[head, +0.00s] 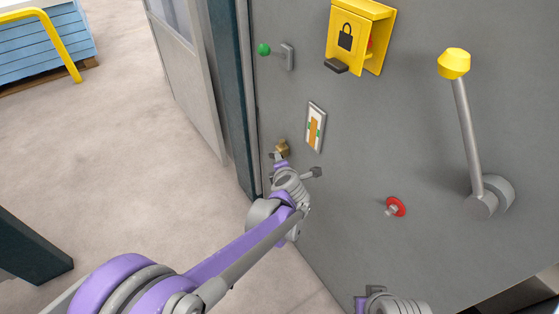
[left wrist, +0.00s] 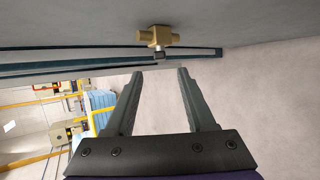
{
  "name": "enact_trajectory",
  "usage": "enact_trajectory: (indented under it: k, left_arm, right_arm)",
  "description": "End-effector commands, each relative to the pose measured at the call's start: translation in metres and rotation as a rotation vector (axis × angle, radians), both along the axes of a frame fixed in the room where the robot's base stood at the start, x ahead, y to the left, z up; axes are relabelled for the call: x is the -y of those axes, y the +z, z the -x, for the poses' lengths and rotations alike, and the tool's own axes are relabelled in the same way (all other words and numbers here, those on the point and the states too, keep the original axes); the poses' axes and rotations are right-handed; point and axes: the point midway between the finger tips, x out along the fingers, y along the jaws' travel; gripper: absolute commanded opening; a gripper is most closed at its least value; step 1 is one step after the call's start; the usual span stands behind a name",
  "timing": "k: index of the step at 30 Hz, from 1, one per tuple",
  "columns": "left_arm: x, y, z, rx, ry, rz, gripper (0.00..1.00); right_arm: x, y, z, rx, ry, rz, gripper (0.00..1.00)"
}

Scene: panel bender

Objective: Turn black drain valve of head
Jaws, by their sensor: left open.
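A small brass valve (head: 283,147) sits low on the grey panel, near its left edge. In the left wrist view the brass valve (left wrist: 160,36) shows at the top, with a small dark end (left wrist: 159,55) pointing toward my fingers. My left gripper (left wrist: 160,71) is open and empty, its two fingers apart, with the valve just beyond the fingertips. I see no contact. In the head view my left wrist and arm hide much of the area just below the valve. Part of my right arm shows at the bottom edge; its gripper is out of view.
The grey panel (head: 440,145) also carries a green-knobbed lever (head: 265,49), a yellow lock box (head: 347,37), a gauge (head: 315,127), a red knob (head: 396,207) and a large yellow-topped lever (head: 462,110). Open floor (head: 130,130) lies left of the panel.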

Motion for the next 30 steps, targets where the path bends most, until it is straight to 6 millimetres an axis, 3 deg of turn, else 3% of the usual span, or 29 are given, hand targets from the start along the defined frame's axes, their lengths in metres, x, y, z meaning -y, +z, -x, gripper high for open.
enact_trajectory:
  k: [10, 14, 20, 24, 30]
  left_arm:
    - [0.001, 0.003, 0.005, 0.0, 0.001, 0.0, 0.55]
    - [0.002, -0.001, 0.004, 0.003, 0.015, 0.007, 0.33]
    - [0.012, -0.036, -0.007, 0.074, 0.196, 0.1, 0.0]
    - [0.022, -0.066, -0.012, 0.213, 0.382, 0.218, 0.0]
    - [0.039, -0.094, -0.007, 0.476, 0.571, 0.418, 0.0]
  right_arm:
    - [0.0, 0.001, 0.0, 0.0, 0.0, 0.0, 0.5]
    - [0.0, 0.0, 0.0, 0.0, 0.0, 0.0, 0.5]
    - [0.0, -0.005, -0.001, -0.002, 0.0, 0.0, 0.5]
    - [0.0, -0.011, -0.001, -0.004, 0.0, 0.0, 0.5]
    - [0.0, -0.017, -0.002, -0.006, 0.0, 0.0, 0.5]
